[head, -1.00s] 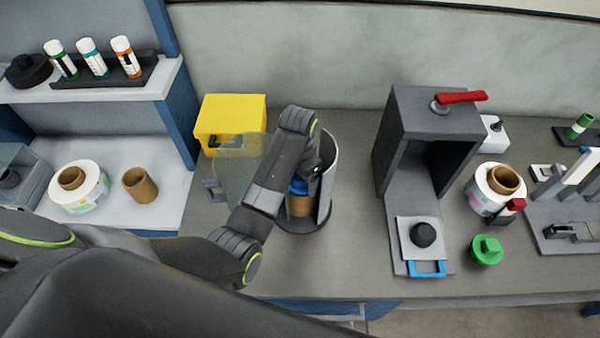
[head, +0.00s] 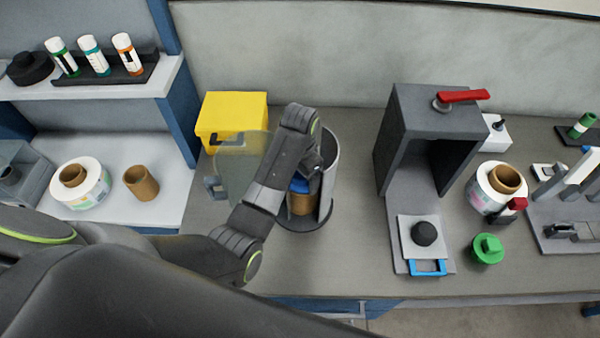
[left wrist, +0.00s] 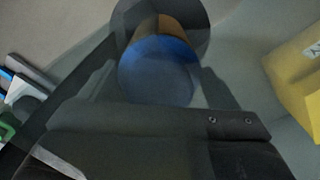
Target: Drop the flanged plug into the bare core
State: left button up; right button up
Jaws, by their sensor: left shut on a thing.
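A blue plug (head: 299,186) shows under my left wrist in the head view. In the left wrist view, its round blue face (left wrist: 157,75) fills the space between the fingers. My left gripper (left wrist: 160,88) is shut on it. A brown bare core (head: 301,204) stands upright directly below the plug, inside an open dark round housing (head: 327,190). Its brown side also shows past the plug in the left wrist view (left wrist: 172,27). The plug hides the core's mouth, so I cannot tell whether it is inside or just above. My right gripper is not in view.
A translucent door (head: 235,165) stands open left of the housing, near a yellow bin (head: 232,117). A grey press (head: 425,140) with a red lever stands to the right. Another bare core (head: 141,183) stands on the left shelf.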

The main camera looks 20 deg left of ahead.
pick_arm(q)
jog(key=shift+f, duration=0.6)
jog(key=o, duration=0.8)
jog(key=shift+o, duration=0.2)
